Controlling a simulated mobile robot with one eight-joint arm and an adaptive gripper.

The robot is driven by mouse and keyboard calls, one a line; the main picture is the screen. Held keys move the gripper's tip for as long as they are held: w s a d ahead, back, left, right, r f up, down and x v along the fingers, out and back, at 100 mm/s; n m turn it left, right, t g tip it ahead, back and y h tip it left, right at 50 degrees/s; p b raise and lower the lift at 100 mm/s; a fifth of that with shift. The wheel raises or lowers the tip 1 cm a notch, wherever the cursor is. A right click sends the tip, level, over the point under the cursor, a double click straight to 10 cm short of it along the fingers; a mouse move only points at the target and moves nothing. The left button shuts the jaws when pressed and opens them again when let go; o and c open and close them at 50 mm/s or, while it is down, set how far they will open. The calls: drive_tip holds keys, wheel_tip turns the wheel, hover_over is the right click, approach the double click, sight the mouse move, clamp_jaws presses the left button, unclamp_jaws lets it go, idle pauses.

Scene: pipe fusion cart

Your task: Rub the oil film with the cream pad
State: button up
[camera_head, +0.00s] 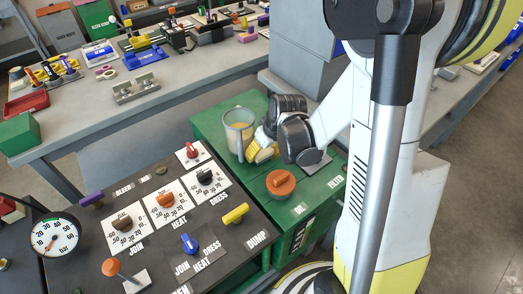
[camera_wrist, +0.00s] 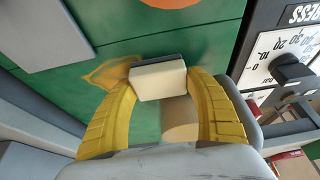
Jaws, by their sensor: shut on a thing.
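The cream pad (camera_wrist: 158,80), a small block with a dark grey back, is between the yellow fingertips of my gripper (camera_wrist: 163,84), which is shut on it. The oil film (camera_wrist: 112,73) is a brownish-yellow smear on the green cabinet top (camera_wrist: 185,45). It shows just left of the pad and seems to run up to the pad's edge; I cannot tell whether the pad touches the surface. In the head view my gripper (camera_head: 262,150) is low over the green top, beside the clear jug. There the pad and film are mostly hidden by the gripper.
The clear jug (camera_head: 238,130) with tan contents stands close left of my gripper. An orange cap (camera_head: 281,182) is on the green top nearer the camera. The black control panel (camera_head: 165,250) with several knobs lies to the left. A grey bench (camera_head: 90,130) stands behind.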

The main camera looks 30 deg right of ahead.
drive_tip(key=d, duration=0.3)
drive_tip(key=shift+w+d+f, duration=0.15)
drive_tip(key=shift+w+f, duration=0.05)
drive_tip(key=shift+w, duration=0.05)
drive_tip(key=shift+c, duration=0.4)
drive_tip(key=shift+w+d+r+b, duration=0.15)
drive_tip(key=shift+w+d, duration=0.1)
drive_tip(key=shift+d, duration=1.05)
drive_tip(key=shift+w+d+b, duration=0.1)
drive_tip(key=shift+w+d, duration=0.2)
drive_tip(key=shift+d, duration=0.95)
drive_tip(key=shift+w+d+r+b, duration=0.15)
drive_tip(key=shift+w+d, duration=0.1)
drive_tip(key=shift+d, duration=1.05)
drive_tip(key=shift+c, duration=0.2)
drive_tip(key=shift+f, duration=0.1)
wheel_tip(320, 180, up, 6)
drive_tip(key=p, duration=0.4)
drive_tip(key=shift+p, duration=0.3)
wheel_tip(320, 180, up, 3)
drive_tip(key=shift+r+p, duration=0.1)
drive_tip(key=shift+p, duration=0.9)
drive_tip(key=shift+w, duration=0.1)
